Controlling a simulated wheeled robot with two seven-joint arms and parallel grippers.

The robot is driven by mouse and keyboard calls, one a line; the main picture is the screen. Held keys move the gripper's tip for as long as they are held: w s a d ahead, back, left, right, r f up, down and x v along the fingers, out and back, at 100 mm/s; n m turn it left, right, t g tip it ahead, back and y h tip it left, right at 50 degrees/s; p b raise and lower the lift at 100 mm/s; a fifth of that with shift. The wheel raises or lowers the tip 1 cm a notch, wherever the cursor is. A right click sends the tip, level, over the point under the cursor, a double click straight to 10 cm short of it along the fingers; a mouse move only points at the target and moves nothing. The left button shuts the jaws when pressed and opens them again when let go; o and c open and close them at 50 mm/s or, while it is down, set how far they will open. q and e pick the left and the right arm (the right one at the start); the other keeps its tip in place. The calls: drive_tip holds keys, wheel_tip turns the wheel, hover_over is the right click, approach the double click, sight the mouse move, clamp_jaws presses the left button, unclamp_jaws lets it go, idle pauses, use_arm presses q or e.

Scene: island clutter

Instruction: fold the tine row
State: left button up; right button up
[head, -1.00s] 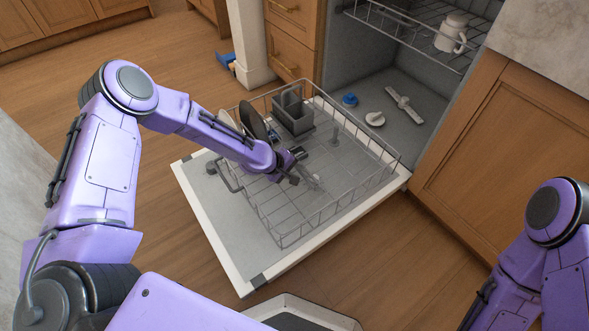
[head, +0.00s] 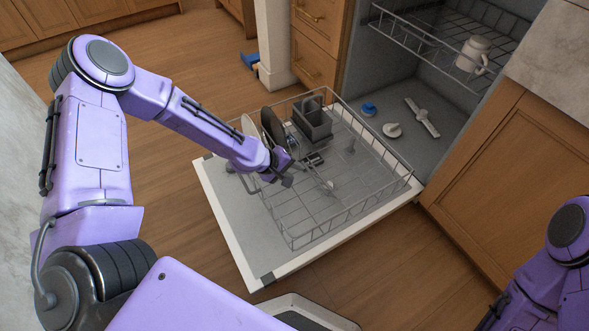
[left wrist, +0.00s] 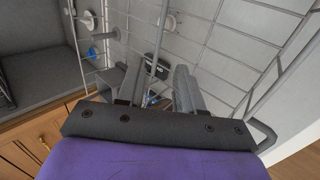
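The lower dish rack (head: 345,212) is pulled out over the open dishwasher door. A thin wire piece (head: 318,175), which may be the tine row, slants up from the rack floor beside a pale knob (head: 330,185). I cannot tell its exact fold angle. My left gripper (head: 287,172) is inside the rack, just left of this wire. In the left wrist view its two grey fingers (left wrist: 158,88) are apart, with a thin rod (left wrist: 156,45) and a dark clip (left wrist: 154,65) showing past and between them. No grip on the rod is clear. My right gripper is out of view.
A dark plate (head: 272,128) and a pale plate (head: 249,126) stand close behind my left gripper. A grey cutlery basket (head: 313,122) is at the rack's back. A white mug (head: 473,54) sits in the upper rack (head: 430,40). The rack's front right is clear.

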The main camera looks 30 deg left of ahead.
use_arm(q)
drive_tip(key=shift+d+r, duration=0.15)
drive_tip(key=shift+r, duration=0.05)
drive_tip(key=c, duration=0.5)
drive_tip(key=w+d+r+m+p, duration=0.2)
drive_tip(key=w, duration=0.1)
drive_tip(key=shift+r+m, duration=0.2)
drive_tip(key=shift+m, duration=0.2)
clamp_jaws()
wheel_tip(320, 180, up, 5)
drive_tip(key=m+g+y+p, duration=0.2)
drive_tip(key=m+g+y, duration=0.3)
drive_tip(key=m, duration=2.6)
hover_over(315, 178)
drive_tip(key=h, duration=0.1)
wheel_tip(315, 178, down, 14)
drive_tip(key=m+g+b, duration=0.1)
drive_tip(key=m+b, duration=0.1)
drive_tip(key=b, duration=0.3)
drive_tip(key=shift+a+f+b, duration=0.15)
drive_tip(key=shift+f+b, duration=0.05)
drive_tip(key=shift+b, duration=0.15)
